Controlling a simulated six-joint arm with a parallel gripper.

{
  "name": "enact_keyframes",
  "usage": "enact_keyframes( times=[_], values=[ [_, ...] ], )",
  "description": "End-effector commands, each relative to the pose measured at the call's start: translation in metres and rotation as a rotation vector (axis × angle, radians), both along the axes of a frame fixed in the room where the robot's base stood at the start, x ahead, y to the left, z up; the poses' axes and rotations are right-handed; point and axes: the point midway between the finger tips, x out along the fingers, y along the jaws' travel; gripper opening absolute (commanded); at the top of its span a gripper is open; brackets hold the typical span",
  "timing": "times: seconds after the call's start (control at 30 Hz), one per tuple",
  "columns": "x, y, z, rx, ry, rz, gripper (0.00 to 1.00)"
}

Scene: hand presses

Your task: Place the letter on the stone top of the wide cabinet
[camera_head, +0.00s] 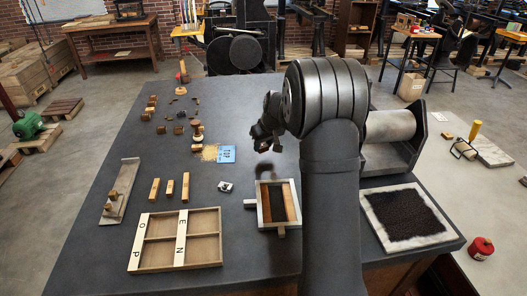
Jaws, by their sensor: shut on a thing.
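The stone top (110,235) is the dark grey slab of the wide cabinet (405,268), and it fills the middle of the view. My gripper (263,146) is above the slab, right of the blue card and behind the small wooden frame. It is shut on a small dark piece, which I take for the letter; its face and outline are too small and dark to make out. A dark smudge, probably a shadow, lies on the slab just below the gripper.
A divided tray (163,257) marked with letters stands at the front left. The wooden frame (277,207) and an inked black slab (407,214) are near the front. Small blocks (152,101) and a blue card (226,154) lie farther back.

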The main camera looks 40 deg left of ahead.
Motion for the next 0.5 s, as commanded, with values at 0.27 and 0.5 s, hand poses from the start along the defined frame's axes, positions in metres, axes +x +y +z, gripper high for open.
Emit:
enact_keyframes(
  times=[0.27,0.5],
  values=[
    [0.000,-0.001,-0.033,-0.001,0.001,-0.001,0.14],
    [0.000,-0.001,-0.033,-0.001,0.001,-0.001,0.14]
  ],
)
